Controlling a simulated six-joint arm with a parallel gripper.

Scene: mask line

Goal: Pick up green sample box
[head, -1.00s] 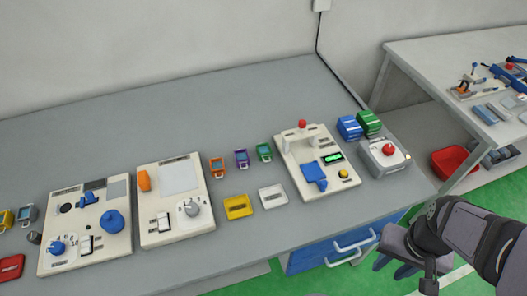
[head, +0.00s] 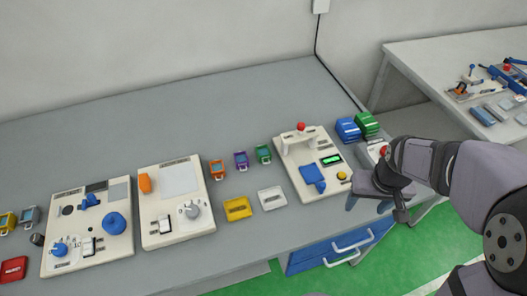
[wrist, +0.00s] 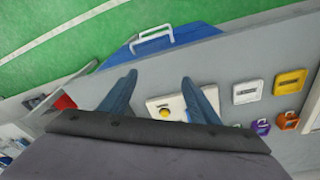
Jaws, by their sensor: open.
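A green box (head: 367,124) with ridged sides stands at the back right of the bench, beside a similar blue box. A smaller green item with a handle (head: 263,154) stands left of the white machine. My gripper (head: 367,205) is over the bench's front right edge, in front of the green box and apart from it. Its blue fingers are spread with nothing between them, as the wrist view shows (wrist: 160,80). The ridged green box is not clearly visible in the wrist view.
A blue box (head: 348,130) stands left of the green one. A white machine (head: 335,188) with a blue pad is left of my gripper. A white box with a red button (head: 372,152) is partly hidden behind my arm. The back of the bench is clear.

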